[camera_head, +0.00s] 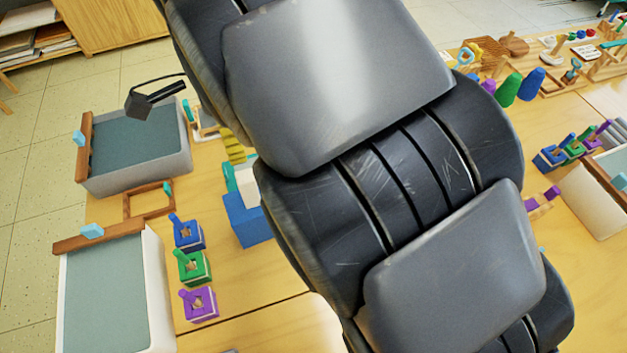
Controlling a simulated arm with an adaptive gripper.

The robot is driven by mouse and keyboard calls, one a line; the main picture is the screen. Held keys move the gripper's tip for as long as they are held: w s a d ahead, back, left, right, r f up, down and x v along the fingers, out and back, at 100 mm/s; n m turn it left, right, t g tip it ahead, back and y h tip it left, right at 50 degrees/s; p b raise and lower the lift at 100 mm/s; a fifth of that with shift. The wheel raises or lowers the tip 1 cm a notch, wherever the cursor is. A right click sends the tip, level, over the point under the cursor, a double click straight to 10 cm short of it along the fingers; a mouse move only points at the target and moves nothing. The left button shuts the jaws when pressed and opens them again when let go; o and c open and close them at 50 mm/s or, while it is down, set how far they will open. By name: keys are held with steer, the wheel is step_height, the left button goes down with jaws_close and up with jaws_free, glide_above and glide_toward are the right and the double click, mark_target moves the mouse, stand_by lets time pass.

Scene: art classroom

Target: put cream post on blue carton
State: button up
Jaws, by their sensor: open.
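A blue carton (244,222) stands on the wooden table left of my arm, which covers its right side. A cream-white piece (249,185) shows just above the carton, partly behind my arm; it may be the cream post. I cannot tell whether it rests on the carton or stands behind it. A teal piece (229,177) is against its left side. My dark arm fills the middle of the view. My gripper is not visible, so its place relative to the post and carton cannot be seen.
Left are two bins (183,140) (156,285), a wooden frame (128,205), and blue (189,236), green (194,268) and purple (200,306) peg blocks. A black object (139,106) shows over the upper bin. Colored cones (507,90) and wooden toys stand at right. The front table is partly clear.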

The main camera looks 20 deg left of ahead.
steer(key=w+d+r+n, duration=0.1)
steer(key=d+r+n, duration=0.1)
steer(key=d, duration=0.9)
steer(key=d+r+n, duration=0.1)
steer(key=d+r, duration=0.1)
steer(key=d, duration=1)
steer(key=s+d+f+n+g, duration=0.1)
steer(key=s+d+n, duration=0.5)
steer(key=s+d, duration=0.7)
steer(key=shift+s+d+f+g, duration=0.2)
steer(key=shift+f+g, duration=0.1)
steer(key=shift+f, duration=0.3)
